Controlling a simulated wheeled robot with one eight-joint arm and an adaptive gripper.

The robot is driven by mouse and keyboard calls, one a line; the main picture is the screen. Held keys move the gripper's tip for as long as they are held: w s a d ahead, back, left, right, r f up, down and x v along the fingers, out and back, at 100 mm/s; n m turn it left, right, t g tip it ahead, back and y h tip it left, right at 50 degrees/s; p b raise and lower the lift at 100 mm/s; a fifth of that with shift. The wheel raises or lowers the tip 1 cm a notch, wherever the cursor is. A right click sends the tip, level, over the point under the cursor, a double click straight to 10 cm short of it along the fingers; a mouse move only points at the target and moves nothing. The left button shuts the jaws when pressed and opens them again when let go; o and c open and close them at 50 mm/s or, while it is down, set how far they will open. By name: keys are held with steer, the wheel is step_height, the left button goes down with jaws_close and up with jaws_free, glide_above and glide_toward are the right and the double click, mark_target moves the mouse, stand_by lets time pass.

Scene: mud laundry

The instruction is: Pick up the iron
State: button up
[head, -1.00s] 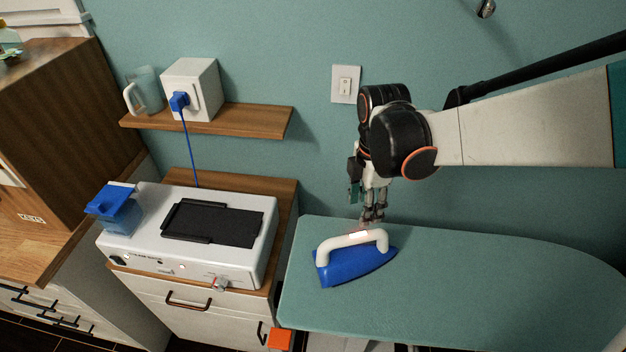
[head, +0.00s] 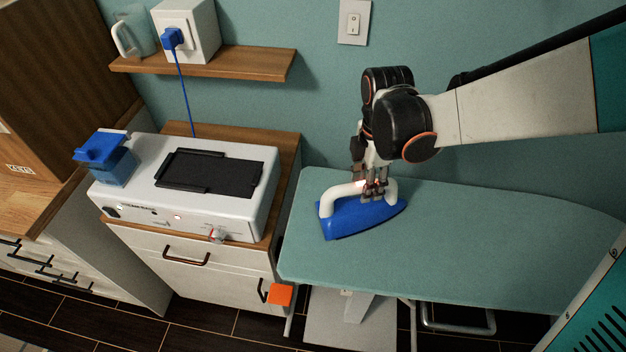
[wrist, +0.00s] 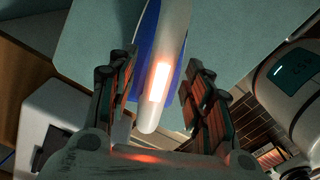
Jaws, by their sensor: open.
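The iron (head: 362,217) has a blue body and a white arched handle. It sits on the teal ironing board (head: 480,240), near the board's left end. My gripper (head: 374,192) is at the handle, pointing down from above. In the wrist view the white handle (wrist: 164,60) lies between the two open fingers (wrist: 158,95), with a visible gap on each side. A bright reddish-white glow shows on the handle. The blue body shows behind the handle, partly hidden by it.
A white appliance (head: 135,195) with a black top plate and a blue tank stands on a cabinet left of the board. A wooden shelf (head: 215,66) holds a white box and a glass jug. The board right of the iron is clear.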

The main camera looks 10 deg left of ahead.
steer(key=shift+f+b, duration=0.5)
steer(key=shift+f, duration=0.75)
steer(key=shift+f, duration=0.2)
steer(key=shift+c, duration=0.6)
jaws_close()
